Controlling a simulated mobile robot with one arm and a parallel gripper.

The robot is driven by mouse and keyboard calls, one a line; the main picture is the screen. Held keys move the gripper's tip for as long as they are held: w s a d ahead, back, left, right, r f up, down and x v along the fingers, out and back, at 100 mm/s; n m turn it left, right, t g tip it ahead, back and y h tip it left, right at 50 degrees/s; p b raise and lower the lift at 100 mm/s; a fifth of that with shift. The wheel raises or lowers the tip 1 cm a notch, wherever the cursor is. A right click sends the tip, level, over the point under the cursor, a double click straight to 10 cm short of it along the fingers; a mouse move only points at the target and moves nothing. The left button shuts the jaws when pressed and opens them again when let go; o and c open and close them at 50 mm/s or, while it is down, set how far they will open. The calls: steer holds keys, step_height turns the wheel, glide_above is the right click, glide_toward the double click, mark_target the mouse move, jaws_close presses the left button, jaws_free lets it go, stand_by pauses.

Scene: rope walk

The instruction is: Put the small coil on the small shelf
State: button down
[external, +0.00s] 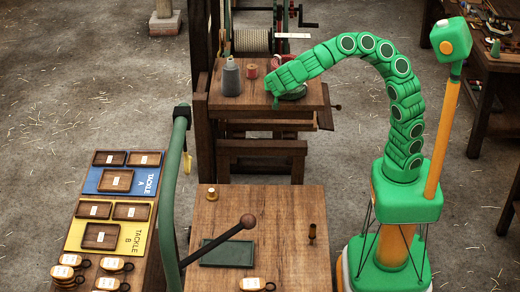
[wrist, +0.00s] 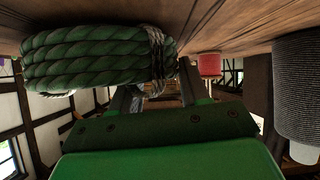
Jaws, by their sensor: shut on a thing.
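The small coil is a green rope coil bound with grey twine; in the wrist view the coil (wrist: 95,58) fills the upper left, close to the wooden surface. In the external view the coil (external: 293,94) lies at the front right of the far wooden bench (external: 235,103), partly under my arm's end. My gripper (external: 274,98) reaches down there; in the wrist view the gripper (wrist: 163,88) has its fingers at the coil's twine-bound end, shut on it. The exact contact is partly hidden. I cannot make out which thing is the small shelf.
A grey cone spool (external: 231,78) and a red spool (external: 252,71) stand left of my gripper. A nearer table (external: 290,215) holds a green tray (external: 227,253) and small brass pieces. Labelled tackle boards (external: 120,180) lie left. A dark post (external: 203,140) rises beside the bench.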

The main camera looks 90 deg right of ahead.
steer(key=c, duration=0.5)
jaws_free()
steer(key=shift+c, duration=0.2)
